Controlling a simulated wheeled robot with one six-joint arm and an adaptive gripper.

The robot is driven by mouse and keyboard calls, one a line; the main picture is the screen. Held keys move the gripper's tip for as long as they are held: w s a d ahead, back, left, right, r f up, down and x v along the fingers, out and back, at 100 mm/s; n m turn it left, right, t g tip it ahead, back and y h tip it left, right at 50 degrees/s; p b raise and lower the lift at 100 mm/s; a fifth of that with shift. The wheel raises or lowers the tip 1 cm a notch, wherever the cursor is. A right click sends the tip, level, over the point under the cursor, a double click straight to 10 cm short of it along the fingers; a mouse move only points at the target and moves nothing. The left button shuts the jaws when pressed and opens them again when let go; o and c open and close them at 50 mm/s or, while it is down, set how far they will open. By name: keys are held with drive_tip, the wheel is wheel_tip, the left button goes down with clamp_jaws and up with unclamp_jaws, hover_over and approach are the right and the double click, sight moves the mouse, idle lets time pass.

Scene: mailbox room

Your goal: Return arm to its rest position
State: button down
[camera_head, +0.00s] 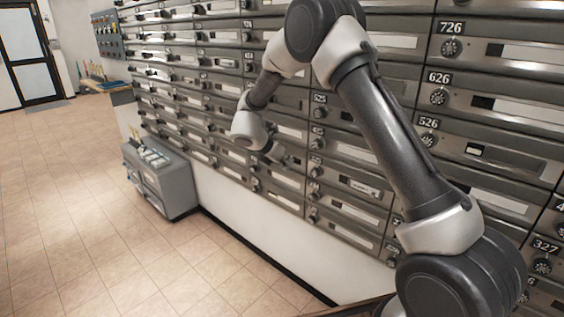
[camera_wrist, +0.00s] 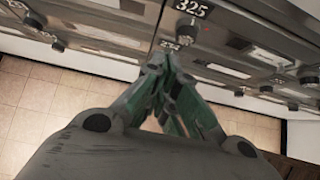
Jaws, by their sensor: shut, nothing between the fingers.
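My gripper (camera_wrist: 168,62) shows in the wrist view with its greenish fingers closed together and nothing between them. Its tips point at the mailbox wall, just below the number plate 325 (camera_wrist: 193,8) and over a plate that seems to read 234. In the head view my arm is bent, reaching up from the lower right and then down to the left. My gripper (camera_head: 282,157) is small there, close to the mailbox fronts. I cannot tell whether it touches them.
A wall of grey numbered mailboxes (camera_head: 500,180) with round dials runs along the right. A grey cabinet (camera_head: 160,180) stands on the floor at its base. Tiled floor (camera_head: 80,200) is clear on the left. A door (camera_head: 28,60) is at the far left.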

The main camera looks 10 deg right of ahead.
drive_tip(key=w+a+f+n+t+y, duration=0.1)
drive_tip(key=w+a+n+t+y, duration=0.2)
drive_tip(key=n, duration=0.6)
drive_tip(key=a+n+t+y, duration=0.1)
drive_tip(key=a+n+y, duration=0.35)
drive_tip(key=n, duration=0.45)
drive_tip(key=s+a+r+n+g+y, duration=0.1)
drive_tip(key=s+r+n+g+y, duration=0.1)
drive_tip(key=s+r+n, duration=0.35)
drive_tip(key=s+r+n+g+y, duration=0.1)
drive_tip(key=s+r+n+y, duration=0.15)
drive_tip(key=s+n, duration=0.55)
drive_tip(key=s+d+r+n+h, duration=0.1)
drive_tip(key=s+d+r+n, duration=0.3)
drive_tip(key=s+d, duration=0.4)
drive_tip(key=s+d+r+n+g+h, duration=0.1)
drive_tip(key=s+d+r+n, duration=0.4)
drive_tip(key=s, duration=0.8)
drive_tip(key=s+d+r+n+h, duration=0.2)
drive_tip(key=s+d+r+n, duration=0.3)
drive_tip(key=s+d, duration=0.6)
drive_tip(key=shift+s+r+n+g+h, duration=0.2)
drive_tip(key=shift+s+n+g+h, duration=0.15)
drive_tip(key=shift+n, duration=0.4)
